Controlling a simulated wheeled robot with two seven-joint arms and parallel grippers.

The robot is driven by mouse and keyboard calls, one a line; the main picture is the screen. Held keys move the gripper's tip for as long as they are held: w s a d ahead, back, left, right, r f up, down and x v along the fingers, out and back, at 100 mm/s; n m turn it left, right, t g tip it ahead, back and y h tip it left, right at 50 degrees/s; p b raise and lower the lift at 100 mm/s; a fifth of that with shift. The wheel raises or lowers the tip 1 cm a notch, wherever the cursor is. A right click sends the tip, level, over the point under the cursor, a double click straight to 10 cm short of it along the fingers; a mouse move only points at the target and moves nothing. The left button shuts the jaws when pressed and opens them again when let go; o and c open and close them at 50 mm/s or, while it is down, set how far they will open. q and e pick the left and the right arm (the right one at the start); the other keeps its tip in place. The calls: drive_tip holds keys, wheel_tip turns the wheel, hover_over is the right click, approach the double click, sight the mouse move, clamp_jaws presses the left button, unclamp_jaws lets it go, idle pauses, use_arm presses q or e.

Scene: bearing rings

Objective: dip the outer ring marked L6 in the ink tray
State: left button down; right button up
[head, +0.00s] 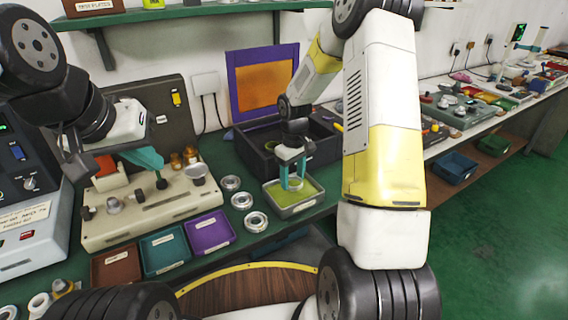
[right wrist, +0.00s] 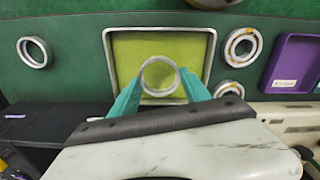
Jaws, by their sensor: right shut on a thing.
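The ink tray (head: 313,201) is a grey metal tray with a yellow-green pad on the bench; in the right wrist view its rim (right wrist: 108,62) surrounds the same pad. My right gripper (head: 292,183) points down over the tray. In the right wrist view its teal fingers (right wrist: 159,88) are shut on a silver ring (right wrist: 146,66) from both sides. The ring lies flat against the view of the pad; I cannot tell whether it touches it. No L6 mark is readable. My left gripper (head: 150,162) is above the beige fixture; its finger opening is unclear.
Loose metal rings (head: 230,183), (head: 242,200) and (head: 256,221) lie left of the ink tray. Brown, teal (head: 164,253) and purple (head: 209,233) trays stand in front of the beige fixture (head: 150,212). A black open box (head: 258,150) stands behind the ink tray.

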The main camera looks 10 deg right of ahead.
sight(292, 197)
drive_tip(key=shift+f, duration=2.6)
idle(1.1)
drive_tip(key=shift+r, duration=4.25)
